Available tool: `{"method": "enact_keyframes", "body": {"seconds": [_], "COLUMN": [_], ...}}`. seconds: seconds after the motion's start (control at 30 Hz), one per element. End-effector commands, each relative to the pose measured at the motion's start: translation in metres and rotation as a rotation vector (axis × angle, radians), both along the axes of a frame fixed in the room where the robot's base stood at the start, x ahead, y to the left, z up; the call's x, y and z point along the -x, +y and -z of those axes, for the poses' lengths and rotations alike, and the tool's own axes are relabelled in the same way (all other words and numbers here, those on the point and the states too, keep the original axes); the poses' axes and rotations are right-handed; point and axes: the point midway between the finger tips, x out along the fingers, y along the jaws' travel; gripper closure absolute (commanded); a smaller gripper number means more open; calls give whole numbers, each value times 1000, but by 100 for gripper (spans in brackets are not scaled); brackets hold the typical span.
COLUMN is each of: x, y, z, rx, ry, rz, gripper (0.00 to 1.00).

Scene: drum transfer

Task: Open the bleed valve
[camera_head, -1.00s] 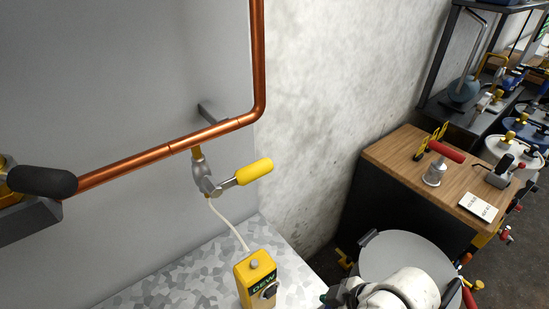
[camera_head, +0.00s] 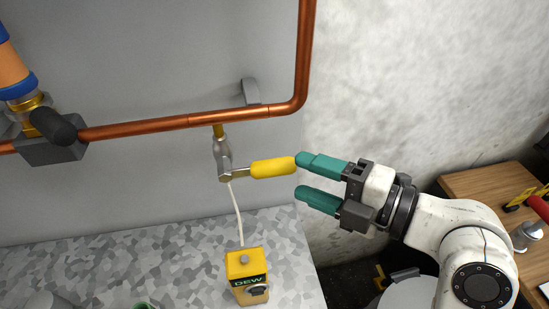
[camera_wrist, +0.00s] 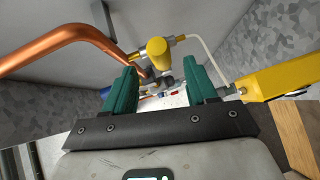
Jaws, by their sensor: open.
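The bleed valve (camera_head: 223,160) hangs from the copper pipe on the grey wall. Its yellow handle (camera_head: 272,167) points right, roughly level, in the head view. My gripper (camera_head: 308,178) is open, with two green fingers pointing left. The upper fingertip is close to the handle's right end; I cannot tell whether they touch. In the wrist view the yellow handle (camera_wrist: 158,49) shows end-on, beyond the gap between the green fingers (camera_wrist: 163,88). Nothing is held.
The copper pipe (camera_head: 165,125) runs above the valve and bends upward at right. A thin white hose (camera_head: 237,215) drops toward a yellow DEW box (camera_head: 246,275) on the speckled surface. A black-handled valve (camera_head: 52,126) is at left. A wooden bench (camera_head: 478,184) stands at right.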

Motion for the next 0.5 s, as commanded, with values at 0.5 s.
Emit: {"method": "enact_keyframes", "body": {"seconds": [0.5], "x": [-37], "y": [68], "z": [10], "rx": [1], "ry": [3], "rz": [1], "gripper": [43]}}
